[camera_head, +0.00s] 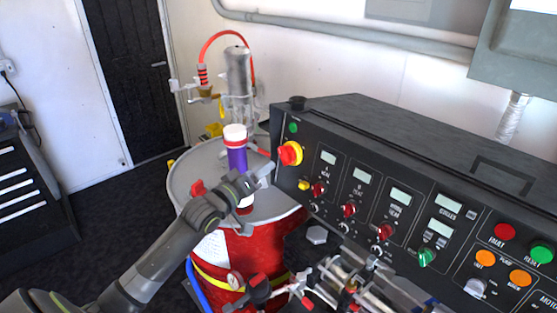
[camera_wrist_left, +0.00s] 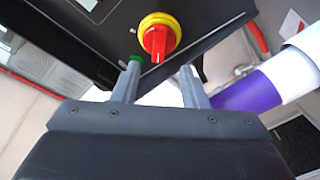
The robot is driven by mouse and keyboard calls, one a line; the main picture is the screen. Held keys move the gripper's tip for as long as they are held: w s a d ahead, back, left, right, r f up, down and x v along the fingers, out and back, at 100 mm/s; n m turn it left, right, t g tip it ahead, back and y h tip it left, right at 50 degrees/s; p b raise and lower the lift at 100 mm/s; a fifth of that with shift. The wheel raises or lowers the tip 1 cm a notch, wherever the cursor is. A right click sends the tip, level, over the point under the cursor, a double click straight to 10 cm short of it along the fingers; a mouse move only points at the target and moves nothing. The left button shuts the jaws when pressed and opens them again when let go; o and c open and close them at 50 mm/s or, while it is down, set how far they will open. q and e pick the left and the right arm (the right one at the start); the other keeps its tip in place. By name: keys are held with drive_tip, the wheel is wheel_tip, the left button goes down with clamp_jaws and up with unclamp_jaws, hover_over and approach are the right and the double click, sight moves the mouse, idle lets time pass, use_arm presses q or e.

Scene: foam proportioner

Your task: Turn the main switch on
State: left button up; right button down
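The main switch (camera_head: 290,153) is a red rotary handle on a yellow ring, at the left end of the sloped black control panel. In the left wrist view the main switch (camera_wrist_left: 158,38) lies just beyond the fingertips, with its red handle pointing down between them. My left gripper (camera_head: 268,172) is in front of the panel, a little below and left of the switch. Its two fingers (camera_wrist_left: 160,80) are spread apart with nothing visibly held between them. A small gap seems to separate them from the handle. My right gripper is not in view.
A purple and white cylinder (camera_head: 236,150) stands on the red drum (camera_head: 245,258) beside my left wrist. It is close on the right in the wrist view. The panel (camera_head: 420,185) carries several knobs, displays and lamps. Hoses and metal fittings (camera_head: 345,285) lie below it.

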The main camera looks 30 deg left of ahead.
sight(282, 157)
use_arm(q)
drive_tip(key=w, duration=0.4)
drive_tip(key=w+d, duration=0.1)
drive_tip(key=w, duration=0.2)
drive_tip(key=shift+w+d, duration=0.1)
drive_tip(key=shift+r, duration=0.1)
clamp_jaws()
